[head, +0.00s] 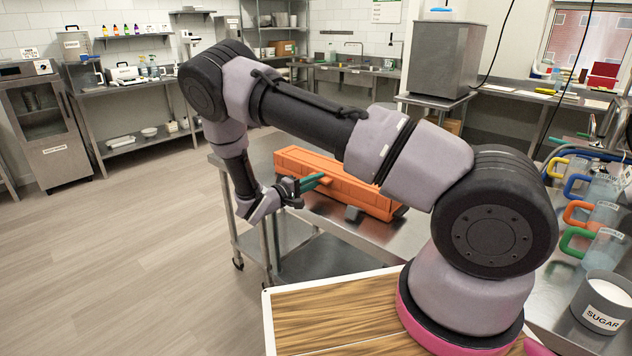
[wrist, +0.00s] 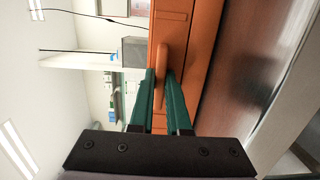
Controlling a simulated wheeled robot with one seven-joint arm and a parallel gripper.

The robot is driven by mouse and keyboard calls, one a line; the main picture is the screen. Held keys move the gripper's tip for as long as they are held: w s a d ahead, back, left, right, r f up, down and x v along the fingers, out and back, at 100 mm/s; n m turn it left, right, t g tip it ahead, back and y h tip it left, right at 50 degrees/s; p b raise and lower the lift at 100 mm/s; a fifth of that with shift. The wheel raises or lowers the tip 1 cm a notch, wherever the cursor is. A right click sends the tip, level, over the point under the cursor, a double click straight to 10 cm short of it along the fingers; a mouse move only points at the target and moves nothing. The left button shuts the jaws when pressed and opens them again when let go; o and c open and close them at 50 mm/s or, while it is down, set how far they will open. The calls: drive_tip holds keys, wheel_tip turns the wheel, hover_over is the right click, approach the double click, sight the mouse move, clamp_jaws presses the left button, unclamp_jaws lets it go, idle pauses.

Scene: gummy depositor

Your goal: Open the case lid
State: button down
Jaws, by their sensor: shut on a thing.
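The orange case (head: 350,180) lies on the steel table, its long side toward my arm, and its lid looks shut. My gripper (head: 312,184) reaches the case's near side with its green fingers. In the wrist view the case (wrist: 178,28) fills the upper middle. There my gripper (wrist: 162,78) has its green fingers on both sides of the orange handle (wrist: 161,62) on the case's face and is shut on it.
The steel table (head: 345,232) has bare room in front of the case. Jugs with coloured handles (head: 578,213) and a sugar tub (head: 602,300) stand at the right. A steel box (head: 440,60) stands behind. Open floor (head: 130,240) lies to the left.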

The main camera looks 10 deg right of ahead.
drive_tip(key=shift+w+r+y, duration=0.1)
drive_tip(key=shift+r+y, duration=0.3)
drive_tip(key=shift+r, duration=0.25)
drive_tip(key=d+r+g+y, duration=0.1)
drive_tip(key=r, duration=0.1)
drive_tip(key=w+d+r+g+y, duration=0.1)
drive_tip(key=r+y, duration=0.1)
drive_tip(key=w+d+r+g+y, duration=0.1)
drive_tip(key=r+y, duration=0.1)
drive_tip(key=shift+w+d+r+g, duration=0.15)
drive_tip(key=shift+w+d+g, duration=0.05)
drive_tip(key=shift+g, duration=0.1)
drive_tip(key=w+d+r+g+y, duration=0.1)
drive_tip(key=d+y, duration=0.1)
drive_tip(key=w+d+r+g+y, duration=0.1)
drive_tip(key=w+d, duration=0.1)
drive_tip(key=w+d+r+g+y, duration=0.1)
drive_tip(key=d+y, duration=0.1)
drive_tip(key=shift+w+d+r+n+g+y, duration=0.2)
drive_tip(key=shift+w+r+n+g+y, duration=0.1)
drive_tip(key=shift+n+g, duration=0.1)
drive_tip(key=shift+w+d+g+y, duration=0.4)
drive_tip(key=shift+d+y, duration=0.15)
drive_tip(key=shift+y, duration=0.05)
drive_tip(key=shift+w+d, duration=0.5)
drive_tip(key=shift+d, duration=0.25)
drive_tip(key=c, duration=0.9)
unclamp_jaws()
